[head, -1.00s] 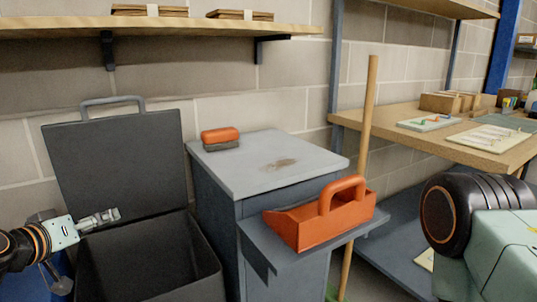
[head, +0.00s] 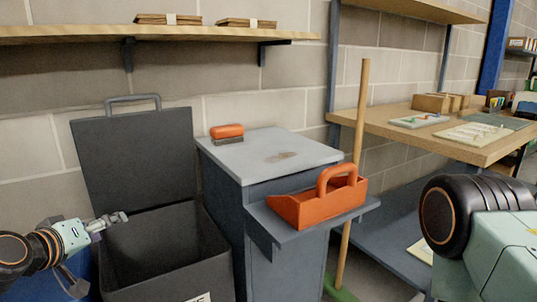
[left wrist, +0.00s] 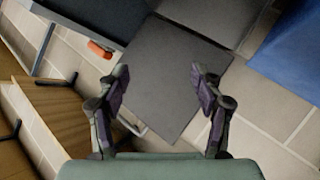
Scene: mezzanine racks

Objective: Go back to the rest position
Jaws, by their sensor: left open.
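My left gripper (head: 112,221) is open and empty. In the head view it is at the left, in front of the dark bin's raised lid (head: 135,155) and over the bin's left edge. In the left wrist view its two fingers (left wrist: 158,72) stand apart with nothing between them, and the dark grey lid (left wrist: 172,60) lies beyond them. My right arm shows at the right of the head view; its gripper is out of the picture.
The open bin (head: 165,250) stands beside a grey cabinet (head: 235,160) with an orange brush (head: 227,131) on top. An orange caddy (head: 318,205) sits on its side shelf. A wooden pole (head: 361,130) stands upright nearby. A workbench (head: 400,120) is at right, a wall shelf (head: 70,32) above.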

